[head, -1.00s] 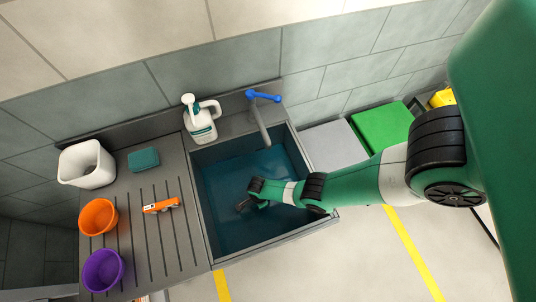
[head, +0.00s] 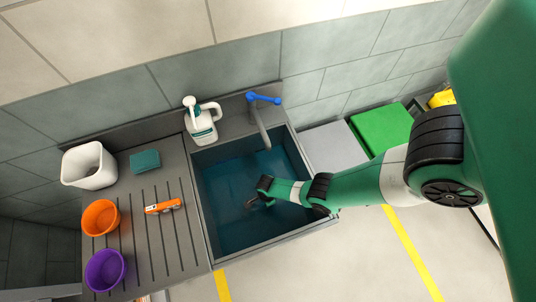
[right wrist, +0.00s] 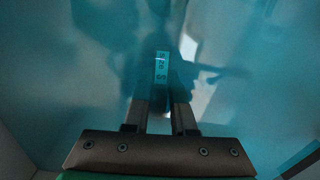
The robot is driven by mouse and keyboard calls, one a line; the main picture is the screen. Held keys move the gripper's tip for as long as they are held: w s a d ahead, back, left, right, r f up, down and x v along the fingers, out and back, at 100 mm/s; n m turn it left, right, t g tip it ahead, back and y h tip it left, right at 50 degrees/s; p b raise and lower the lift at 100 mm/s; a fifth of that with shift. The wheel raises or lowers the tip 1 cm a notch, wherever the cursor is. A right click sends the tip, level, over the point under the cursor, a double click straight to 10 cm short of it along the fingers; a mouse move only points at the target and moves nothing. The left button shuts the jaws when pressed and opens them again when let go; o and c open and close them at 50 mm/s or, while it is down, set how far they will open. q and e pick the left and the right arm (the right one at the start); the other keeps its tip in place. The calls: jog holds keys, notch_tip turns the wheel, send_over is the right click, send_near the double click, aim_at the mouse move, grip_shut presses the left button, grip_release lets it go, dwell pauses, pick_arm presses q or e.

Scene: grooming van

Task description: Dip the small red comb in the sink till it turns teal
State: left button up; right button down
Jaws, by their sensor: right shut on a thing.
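The sink (head: 215,245) holds dark blue-teal liquid. My right gripper (head: 250,203) reaches down into the sink from the right; the comb is not clear in the head view. In the right wrist view my right gripper (right wrist: 163,108) is shut on a narrow piece with small lettering, taken as the comb (right wrist: 161,66). It looks teal there, but the whole view has a blue-teal tint, so its own colour is uncertain. Its teeth cannot be made out. My left gripper is not in view.
Left of the sink, the ridged drainboard (head: 150,250) holds an orange-and-white tool (head: 163,206), an orange bucket (head: 100,217), a purple bucket (head: 105,270), a white bin (head: 89,165) and a teal sponge (head: 145,161). A white jug (head: 201,125) and a blue-handled faucet (head: 262,115) stand behind the sink.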

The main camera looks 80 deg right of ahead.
aim_at(260, 204)
jog(key=shift+w, duration=0.1)
jog(key=shift+w+a+b, duration=0.3)
jog(key=shift+w+a, duration=0.1)
jog(key=shift+w, duration=0.25)
jog(key=shift+w+a+b, duration=0.3)
jog(key=shift+w+a, duration=0.05)
jog(key=shift+w, duration=0.25)
jog(key=shift+s, duration=0.1)
jog(key=shift+s+d+p, duration=0.3)
jog(key=shift+s+d, duration=0.1)
jog(key=shift+s, duration=0.25)
jog(key=shift+s+d+p, duration=0.3)
jog(key=shift+s+d, duration=0.05)
jog(key=shift+s, duration=0.25)
jog(key=shift+r, duration=0.1)
